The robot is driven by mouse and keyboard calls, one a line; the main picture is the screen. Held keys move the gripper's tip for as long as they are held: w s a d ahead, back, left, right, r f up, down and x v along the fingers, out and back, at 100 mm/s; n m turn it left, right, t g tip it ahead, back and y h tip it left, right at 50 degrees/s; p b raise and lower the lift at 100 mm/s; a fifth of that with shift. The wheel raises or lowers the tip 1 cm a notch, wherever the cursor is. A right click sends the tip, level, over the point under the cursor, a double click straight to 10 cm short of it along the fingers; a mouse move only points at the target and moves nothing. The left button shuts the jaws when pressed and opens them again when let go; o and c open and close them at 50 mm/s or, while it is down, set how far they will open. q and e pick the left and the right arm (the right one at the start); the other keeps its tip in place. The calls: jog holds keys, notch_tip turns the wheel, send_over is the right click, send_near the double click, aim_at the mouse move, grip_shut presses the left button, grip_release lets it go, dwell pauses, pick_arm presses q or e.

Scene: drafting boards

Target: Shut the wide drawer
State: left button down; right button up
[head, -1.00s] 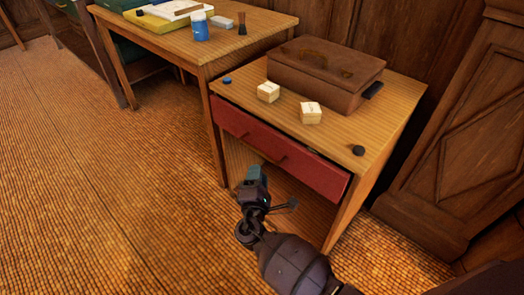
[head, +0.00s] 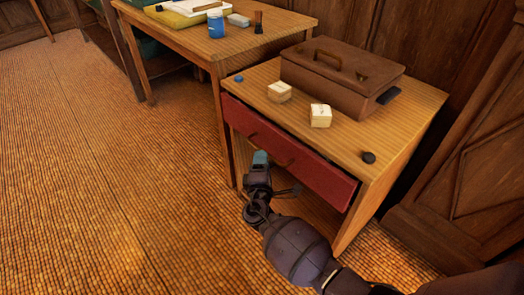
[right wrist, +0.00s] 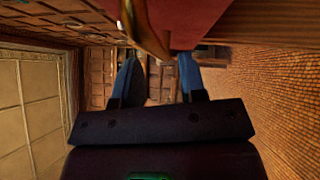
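The wide drawer has a red front (head: 315,179) with two brown handles, set under the top of the small wooden table (head: 345,125). Its front seems to stand slightly out from the table, with a dark gap along its top edge. My right gripper (head: 261,157) is in front of the drawer near its handles. In the right wrist view its two fingers (right wrist: 160,78) are apart with nothing held. A brown handle (right wrist: 147,30) on the red front lies just beyond the fingertips; I cannot tell whether they touch. My left gripper is not in view.
A brown case (head: 342,75), two pale boxes, one of them here (head: 320,116), and a black knob-like disc (head: 369,157) sit on the tabletop. A taller desk (head: 185,45) stands at the back left. A wood-panelled wall is behind. The floor at left is clear.

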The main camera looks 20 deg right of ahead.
jog(key=shift+x, duration=2.1)
grip_shut()
